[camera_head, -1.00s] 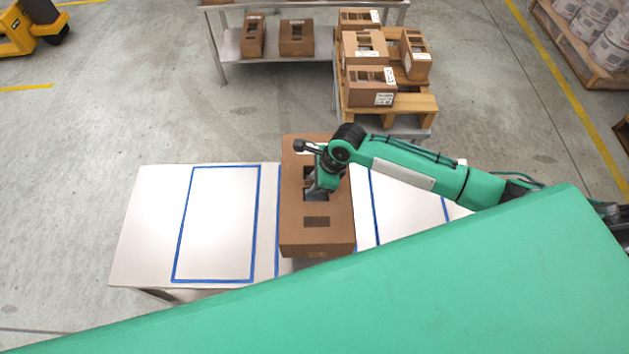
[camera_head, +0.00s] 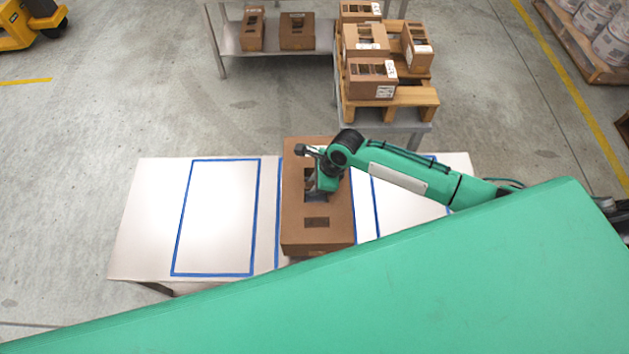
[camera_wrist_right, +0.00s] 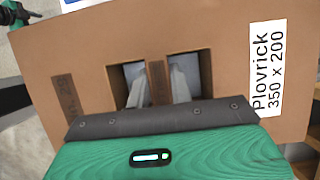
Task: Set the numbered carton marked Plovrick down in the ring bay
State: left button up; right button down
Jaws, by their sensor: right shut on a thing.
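The brown carton (camera_head: 318,237) is over the middle blue-outlined bay of the white table (camera_head: 142,235). In the wrist view the carton (camera_wrist_right: 215,40) bears a white label (camera_wrist_right: 268,75) reading "Plovrick 350 x 200". My right gripper (camera_head: 316,187) is shut on the carton, its fingers (camera_wrist_right: 158,90) entering two openings in its top. The carton covers most of the middle bay; blue lines show on both its sides. I cannot tell whether its base touches the table. No ring mark is visible on any bay. My left gripper does not show.
The left bay (camera_head: 216,161) is empty. The right bay (camera_head: 376,215) is partly hidden by my arm. Beyond a floor gap, a metal shelf (camera_head: 270,38) holds two cartons, and a wooden pallet (camera_head: 410,109) holds several. A yellow pallet truck (camera_head: 20,35) stands far left.

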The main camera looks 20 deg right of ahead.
jog(key=shift+f+b, duration=0.9)
jog(key=shift+f, duration=2.3)
jog(key=shift+f, duration=0.25)
jog(key=c, duration=1.2)
grip_release()
jog(key=shift+o, duration=0.2)
jog(key=v, duration=1.3)
jog(key=shift+s+d+r+b, duration=0.1)
jog(key=shift+r+b, duration=0.25)
